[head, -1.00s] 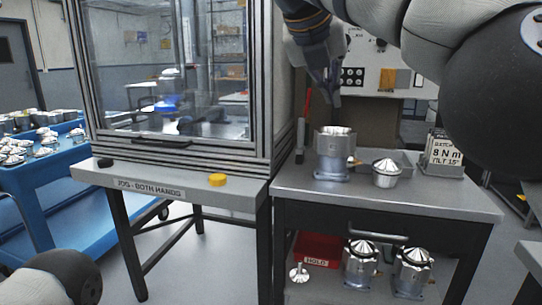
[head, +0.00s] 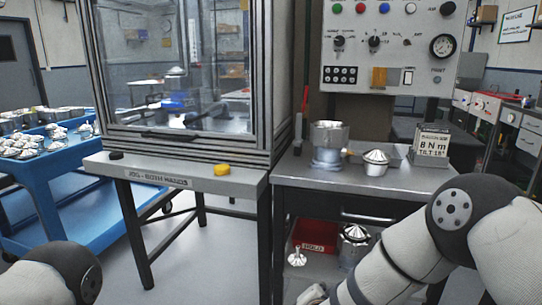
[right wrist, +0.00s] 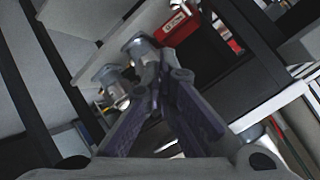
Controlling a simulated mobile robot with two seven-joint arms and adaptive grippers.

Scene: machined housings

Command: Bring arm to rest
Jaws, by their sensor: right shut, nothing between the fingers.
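My right arm (head: 400,255) comes in from the lower right of the head view and folds down toward the bottom edge, below the bench top. Its gripper is not clearly visible there. In the right wrist view my right gripper (right wrist: 165,77) is shut and empty, its fingertips meeting. Behind the fingertips are metal housings, partly hidden. Only a rounded dark joint of my left arm (head: 62,272) shows at the lower left; the left gripper is out of view.
A housing (head: 328,147) and a cone-topped part in a cup (head: 376,163) stand on the right bench (head: 400,182). A red HOLD bin (head: 312,238) and a capped housing (head: 353,240) are below. A glazed cabinet (head: 185,75) and blue cart (head: 75,180) stand left.

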